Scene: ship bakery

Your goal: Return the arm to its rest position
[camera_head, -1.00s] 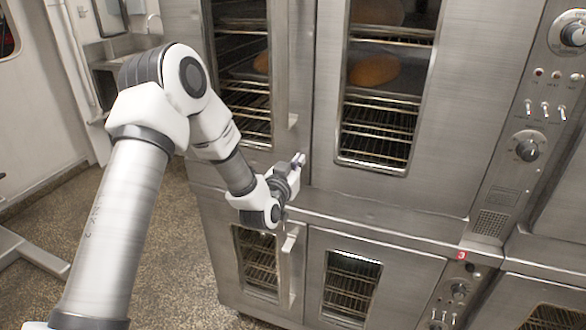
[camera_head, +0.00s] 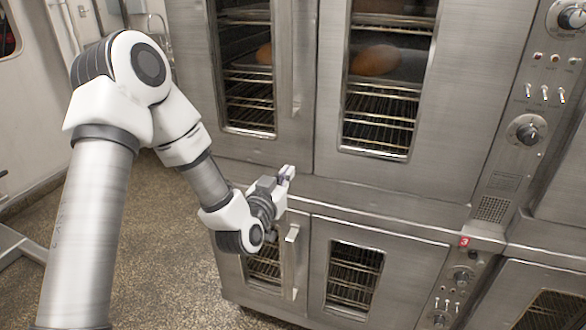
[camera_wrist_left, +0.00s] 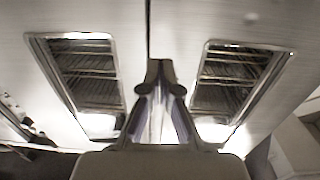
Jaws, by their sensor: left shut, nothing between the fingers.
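My left arm comes in from the left in the head view. Its gripper (camera_head: 286,174) is in front of the steel double oven, close to the ledge between the upper doors (camera_head: 255,150) and the lower doors (camera_head: 375,262). In the left wrist view the gripper (camera_wrist_left: 158,72) is shut and empty. Two oven windows (camera_wrist_left: 85,75) show on either side of it, with a dark seam between the doors above. The gap between fingertips and oven front is hard to judge. My right gripper is not in view.
Bread loaves (camera_head: 377,60) sit on racks behind the upper windows. A handle (camera_head: 292,262) stands out from the lower left door, just below the gripper. A control panel (camera_head: 526,130) with knobs and switches is at the right. Speckled floor (camera_head: 165,245) lies open at the left.

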